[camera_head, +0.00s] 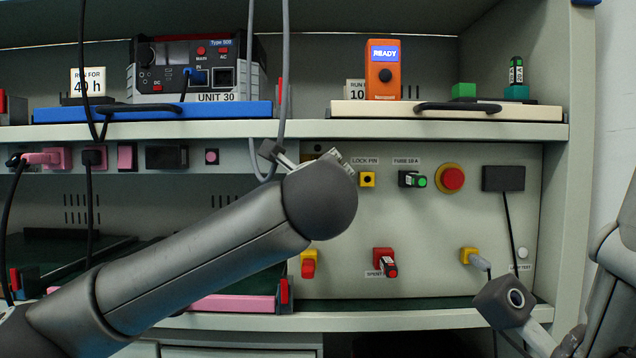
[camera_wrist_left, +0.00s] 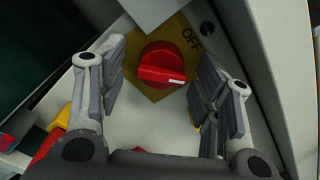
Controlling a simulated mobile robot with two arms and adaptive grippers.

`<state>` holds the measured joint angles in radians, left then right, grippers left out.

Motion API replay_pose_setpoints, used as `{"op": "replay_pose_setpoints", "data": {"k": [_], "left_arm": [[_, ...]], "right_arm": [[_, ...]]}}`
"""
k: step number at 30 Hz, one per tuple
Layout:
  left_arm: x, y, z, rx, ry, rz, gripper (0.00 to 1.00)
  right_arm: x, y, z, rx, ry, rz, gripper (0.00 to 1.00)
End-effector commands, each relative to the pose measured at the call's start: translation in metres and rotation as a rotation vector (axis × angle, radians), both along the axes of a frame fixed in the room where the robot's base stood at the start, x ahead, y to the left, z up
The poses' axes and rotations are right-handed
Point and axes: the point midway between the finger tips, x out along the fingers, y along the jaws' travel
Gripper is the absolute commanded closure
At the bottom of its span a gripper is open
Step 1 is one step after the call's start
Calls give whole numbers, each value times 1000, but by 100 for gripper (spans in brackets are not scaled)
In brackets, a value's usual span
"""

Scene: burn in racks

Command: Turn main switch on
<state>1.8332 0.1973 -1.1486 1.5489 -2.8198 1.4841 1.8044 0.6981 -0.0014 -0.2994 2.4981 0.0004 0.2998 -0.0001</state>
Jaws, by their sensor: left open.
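The main switch is a red rotary knob (camera_wrist_left: 162,66) on a yellow plate (camera_wrist_left: 184,46) marked OFF, seen in the left wrist view. A white mark on the knob lies towards its lower right. My left gripper (camera_wrist_left: 163,72) is open, with one finger on each side of the knob; I cannot tell whether either touches it. In the head view my left arm and wrist hide the switch, and only bits of the left gripper's fingers show. Part of my right gripper (camera_head: 507,302) shows at lower right; its jaw opening cannot be made out.
Above, a shelf holds Unit 30 (camera_head: 195,68) and an orange READY device (camera_head: 383,72). Cables hang at left.

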Motion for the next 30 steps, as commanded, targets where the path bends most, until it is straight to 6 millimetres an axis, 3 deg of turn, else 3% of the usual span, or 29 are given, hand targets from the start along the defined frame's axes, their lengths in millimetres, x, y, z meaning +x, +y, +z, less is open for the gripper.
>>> {"op": "replay_pose_setpoints", "data": {"k": [5, 21, 30], "left_arm": [[-15, -1, 1, 0, -1, -3, 41], [-108, -1, 0, -1, -1, -2, 41], [-120, 0, 0, 0, 1, 1, 41]], "right_arm": [[-1, 0, 0, -1, -1, 0, 58], [-1, 0, 0, -1, -3, 0, 58], [-2, 0, 0, -1, -4, 0, 58]]}}
